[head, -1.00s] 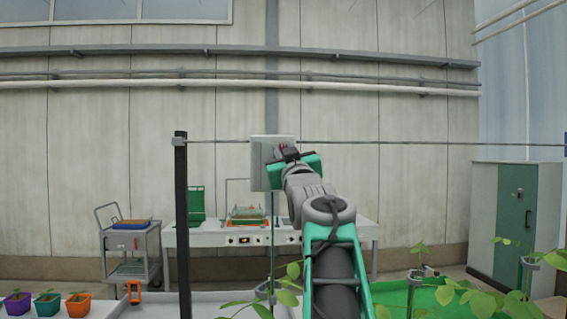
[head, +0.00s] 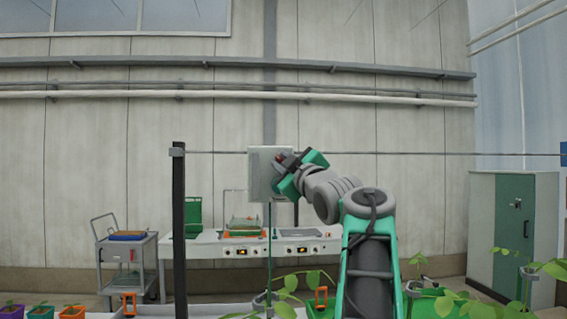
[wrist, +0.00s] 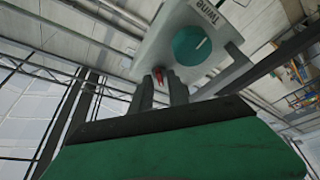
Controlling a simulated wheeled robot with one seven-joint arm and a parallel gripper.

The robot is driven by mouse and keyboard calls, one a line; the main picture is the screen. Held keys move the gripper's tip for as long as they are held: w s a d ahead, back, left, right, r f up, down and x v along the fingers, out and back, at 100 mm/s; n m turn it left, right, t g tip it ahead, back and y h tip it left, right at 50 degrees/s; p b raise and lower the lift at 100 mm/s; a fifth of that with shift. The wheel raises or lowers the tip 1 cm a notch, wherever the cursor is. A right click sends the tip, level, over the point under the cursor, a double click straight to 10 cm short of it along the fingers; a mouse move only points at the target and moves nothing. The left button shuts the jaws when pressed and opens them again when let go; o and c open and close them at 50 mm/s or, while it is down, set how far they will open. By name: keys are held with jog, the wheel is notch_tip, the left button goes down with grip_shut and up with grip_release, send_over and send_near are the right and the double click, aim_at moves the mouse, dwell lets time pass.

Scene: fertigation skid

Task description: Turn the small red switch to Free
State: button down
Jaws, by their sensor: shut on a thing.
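A label next to the dial seems to read "Twine". In the wrist view my gripper (wrist: 160,88) has its two dark fingers closed around the red switch, which partly hides between the tips. No "Free" mark is readable. In the head view the box (head: 258,172) hangs on a post, and my gripper (head: 284,168) meets its right side, covering most of the switch.
A white bench (head: 210,252) with a green-framed tray stands behind, with a grey trolley (head: 128,262) to its left. A dark post (head: 179,230) rises left of the box. Leafy plants (head: 290,284) stand low in front. A grey-green cabinet (head: 510,230) is at right.

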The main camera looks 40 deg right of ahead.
dwell(0.3)
jog(key=c, duration=1.6)
grip_release()
jog(key=shift+o, duration=0.2)
jog(key=b+v, duration=0.3)
jog(key=v, duration=0.4)
jog(key=shift+s, duration=0.35)
jog(key=shift+a, duration=0.1)
